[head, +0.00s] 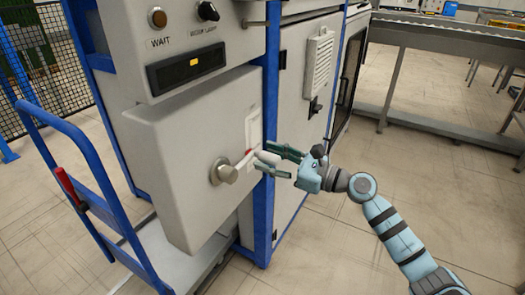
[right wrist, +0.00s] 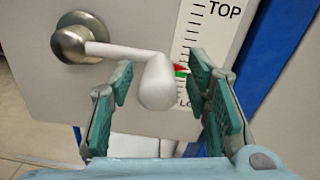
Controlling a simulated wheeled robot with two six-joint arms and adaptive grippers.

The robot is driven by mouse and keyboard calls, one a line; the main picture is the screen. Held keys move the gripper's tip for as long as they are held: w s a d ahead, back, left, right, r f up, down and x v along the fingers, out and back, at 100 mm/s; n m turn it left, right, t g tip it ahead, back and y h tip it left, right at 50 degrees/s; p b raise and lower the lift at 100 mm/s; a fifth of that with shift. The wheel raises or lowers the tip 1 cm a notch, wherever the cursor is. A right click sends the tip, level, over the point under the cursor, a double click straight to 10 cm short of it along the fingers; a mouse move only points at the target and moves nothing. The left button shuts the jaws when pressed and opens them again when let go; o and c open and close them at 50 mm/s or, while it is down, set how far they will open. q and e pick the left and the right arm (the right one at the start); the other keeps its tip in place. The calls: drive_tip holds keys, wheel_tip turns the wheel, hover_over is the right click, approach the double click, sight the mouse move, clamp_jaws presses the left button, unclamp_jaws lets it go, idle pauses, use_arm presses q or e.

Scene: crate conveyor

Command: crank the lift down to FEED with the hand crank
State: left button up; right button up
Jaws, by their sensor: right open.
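The hand crank has a round metal hub (head: 224,172) on the grey box front; the hub also shows in the right wrist view (right wrist: 76,40). Its arm points right to a pale rounded handle (right wrist: 157,82). My right gripper (head: 268,157) is open, its green-padded fingers on either side of the handle in the right wrist view (right wrist: 161,78). I cannot tell whether they touch it. Behind is a white scale (right wrist: 213,28) marked TOP, with a red pointer (right wrist: 180,68) just above a green mark (right wrist: 181,74). The lower scale is partly hidden. My left gripper is out of view.
Above the box are a WAIT lamp (head: 157,18), a black knob (head: 207,11) and a dark display (head: 186,68) with a yellow mark. A blue-framed cart (head: 103,185) stands at left. A blue post (head: 266,200) runs beside the box. The floor at lower right is clear around my arm.

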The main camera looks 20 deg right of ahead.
drive_tip(key=shift+s+r, duration=0.1)
drive_tip(key=shift+c, duration=1.1)
clamp_jaws()
drive_tip(key=r+n, duration=0.2)
drive_tip(key=n, duration=0.1)
drive_tip(key=r+n, duration=0.1)
drive_tip(key=shift+s+a+r+n, duration=0.15)
drive_tip(key=shift+a+r+n, duration=0.15)
drive_tip(key=shift+a+r, duration=0.1)
drive_tip(key=shift+o, duration=1.1)
unclamp_jaws()
wheel_tip(320, 180, up, 10)
